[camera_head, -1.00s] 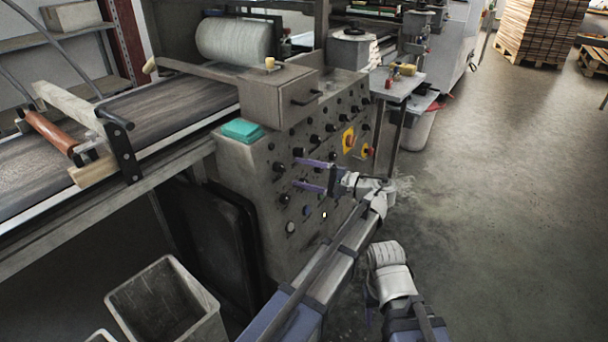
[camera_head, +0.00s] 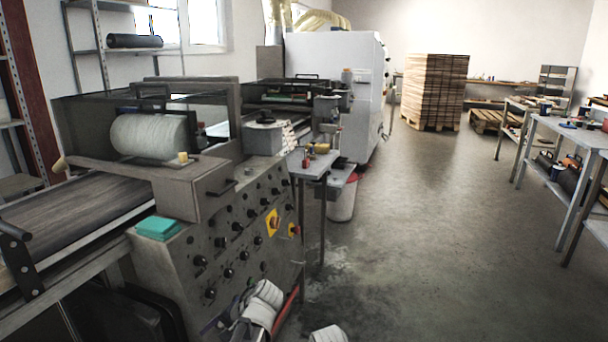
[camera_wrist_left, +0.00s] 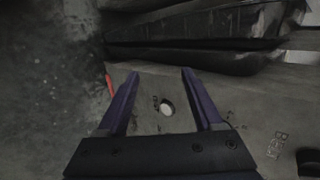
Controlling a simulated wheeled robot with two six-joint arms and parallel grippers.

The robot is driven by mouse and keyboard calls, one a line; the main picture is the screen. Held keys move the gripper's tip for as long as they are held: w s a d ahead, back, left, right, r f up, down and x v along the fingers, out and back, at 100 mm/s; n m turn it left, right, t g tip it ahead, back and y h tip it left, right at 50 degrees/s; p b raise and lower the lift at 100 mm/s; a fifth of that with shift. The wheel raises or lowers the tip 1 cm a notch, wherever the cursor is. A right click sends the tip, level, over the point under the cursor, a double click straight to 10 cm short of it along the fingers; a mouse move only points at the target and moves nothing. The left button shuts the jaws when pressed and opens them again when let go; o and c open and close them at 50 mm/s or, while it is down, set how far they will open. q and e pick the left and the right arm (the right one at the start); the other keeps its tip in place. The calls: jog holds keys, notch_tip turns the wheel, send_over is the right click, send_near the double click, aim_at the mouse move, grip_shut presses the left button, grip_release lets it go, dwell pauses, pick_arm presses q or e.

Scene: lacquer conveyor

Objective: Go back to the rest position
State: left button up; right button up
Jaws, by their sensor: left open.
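My left gripper (camera_wrist_left: 160,76) is open in the left wrist view, with two purple fingers spread apart and nothing between them. Beyond the fingers is a grey panel face with a round white button (camera_wrist_left: 167,109). In the head view the white wrist of my left arm (camera_head: 262,303) is at the bottom, close to the front of the grey control cabinet (camera_head: 190,250). Only a bit of purple finger shows there. A white part of my right arm (camera_head: 328,334) shows at the bottom edge; its gripper is out of view.
The cabinet carries several black knobs and a yellow-backed red switch (camera_head: 272,222). A teal box (camera_head: 158,228) lies on top, beside the conveyor belt (camera_head: 70,216). A small side table (camera_head: 306,168) and a bin (camera_head: 342,205) stand beyond. The floor to the right is open, up to a workbench (camera_head: 575,135).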

pick_arm(q)
jog(key=s+d+f+g+h, duration=0.1)
jog(key=s+d+f+h, duration=0.2)
jog(key=s+d, duration=0.5)
jog(key=s+d+f+h, duration=0.2)
jog(key=s+d+h, duration=0.3)
jog(key=d, duration=0.4)
notch_tip(320, 180, up, 29)
jog(key=s+y+p, duration=0.1)
jog(key=p, duration=2.8)
jog(key=shift+s+d+r, duration=0.15)
jog(key=shift+s+d, duration=0.1)
jog(key=shift+d, duration=0.15)
